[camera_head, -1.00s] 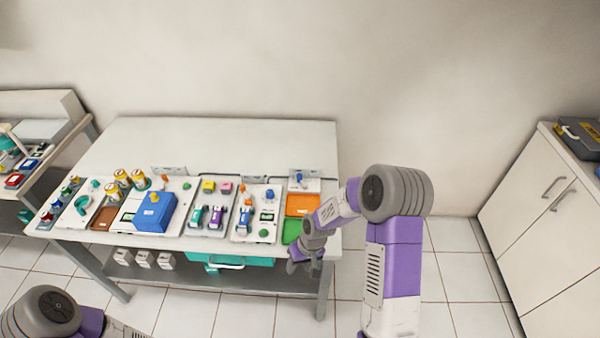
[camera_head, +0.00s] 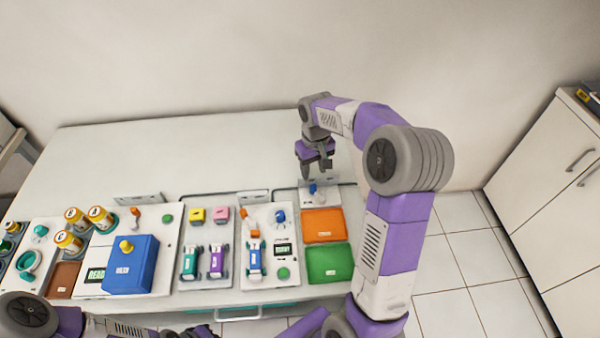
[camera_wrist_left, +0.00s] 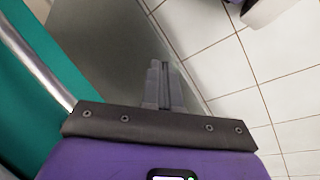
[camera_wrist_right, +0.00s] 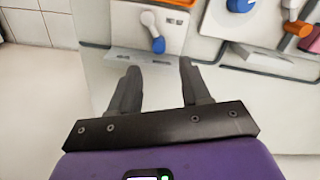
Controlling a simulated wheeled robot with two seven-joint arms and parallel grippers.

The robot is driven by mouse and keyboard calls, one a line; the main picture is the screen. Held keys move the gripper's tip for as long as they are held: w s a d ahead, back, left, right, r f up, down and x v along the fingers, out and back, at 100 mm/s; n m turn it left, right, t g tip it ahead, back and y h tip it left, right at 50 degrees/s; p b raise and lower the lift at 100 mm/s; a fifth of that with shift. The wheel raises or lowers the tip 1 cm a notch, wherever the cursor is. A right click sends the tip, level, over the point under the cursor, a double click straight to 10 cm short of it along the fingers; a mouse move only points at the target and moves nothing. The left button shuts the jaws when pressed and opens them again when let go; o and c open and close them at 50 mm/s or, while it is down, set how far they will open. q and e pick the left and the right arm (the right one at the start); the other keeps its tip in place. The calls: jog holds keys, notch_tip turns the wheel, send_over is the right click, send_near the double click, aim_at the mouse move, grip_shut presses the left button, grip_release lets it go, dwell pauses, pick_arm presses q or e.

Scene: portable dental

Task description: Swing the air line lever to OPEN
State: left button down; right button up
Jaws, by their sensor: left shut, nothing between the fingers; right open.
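A small lever with a blue end (camera_head: 313,189) stands on a white panel at the right back of the bench. It also shows in the right wrist view as a white arm with a blue tip (camera_wrist_right: 157,44). I cannot read its label or position marks. My right gripper (camera_head: 316,168) is open and empty, pointing down just behind this panel. In the right wrist view, the lever lies beyond the space between the fingertips (camera_wrist_right: 160,66), apart from them. My left gripper (camera_wrist_left: 164,85) is shut and empty, low beside the bench front.
An orange tray (camera_head: 323,225) and a green tray (camera_head: 328,264) lie in front of the panel. A white panel with a blue knob (camera_head: 280,216) and an orange lever (camera_head: 252,232) is to its left. The back of the bench (camera_head: 200,150) is clear.

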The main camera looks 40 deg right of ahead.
aim_at(314, 186)
jog(key=shift+s+f, duration=0.1)
jog(key=shift+f, duration=0.4)
jog(key=f, duration=0.1)
jog(key=f+b, duration=0.1)
jog(key=f, duration=0.3)
jog(key=shift+s+b, duration=0.25)
jog(key=shift+b, duration=0.15)
jog(key=shift+f, duration=0.65)
jog(key=shift+w, duration=0.1)
grip_shut()
